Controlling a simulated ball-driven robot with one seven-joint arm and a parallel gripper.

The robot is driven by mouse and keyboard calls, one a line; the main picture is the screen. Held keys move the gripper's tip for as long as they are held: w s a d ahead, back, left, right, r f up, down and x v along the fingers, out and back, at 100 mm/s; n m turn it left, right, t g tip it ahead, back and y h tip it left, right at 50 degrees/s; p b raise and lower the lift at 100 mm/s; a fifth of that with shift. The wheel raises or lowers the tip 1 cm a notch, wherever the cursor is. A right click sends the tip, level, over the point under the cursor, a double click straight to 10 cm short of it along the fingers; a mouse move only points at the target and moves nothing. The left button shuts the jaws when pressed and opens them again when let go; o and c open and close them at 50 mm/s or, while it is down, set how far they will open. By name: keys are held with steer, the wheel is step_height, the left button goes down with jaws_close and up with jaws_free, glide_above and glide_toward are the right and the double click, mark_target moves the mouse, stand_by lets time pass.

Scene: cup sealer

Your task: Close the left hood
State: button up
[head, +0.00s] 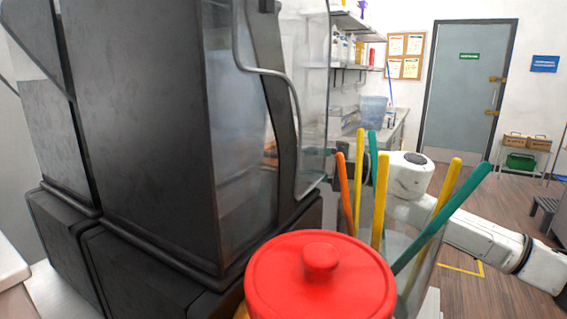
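A large black machine (145,120) fills the left of the head view, seen from its side. A clear hood panel (314,80) stands out at its right edge, with a dark curved frame (283,110) and a bent grey bar along it. I cannot tell from this angle whether this is the left hood or how far it is open. My white arm reaches in from the right, behind colored sticks. My gripper (343,160) is dark, near the lower edge of the clear panel and partly hidden by the sticks. I cannot tell whether it touches the panel or how its fingers stand.
A red-lidded container (320,285) stands in front at the bottom. A clear holder with several orange, yellow and teal sticks (440,220) stands right behind it. A second black unit (50,130) adjoins at the left. Behind are shelves, a counter and a grey door (468,95); open floor lies right.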

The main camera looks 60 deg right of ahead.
steer(key=shift+v, duration=2.15)
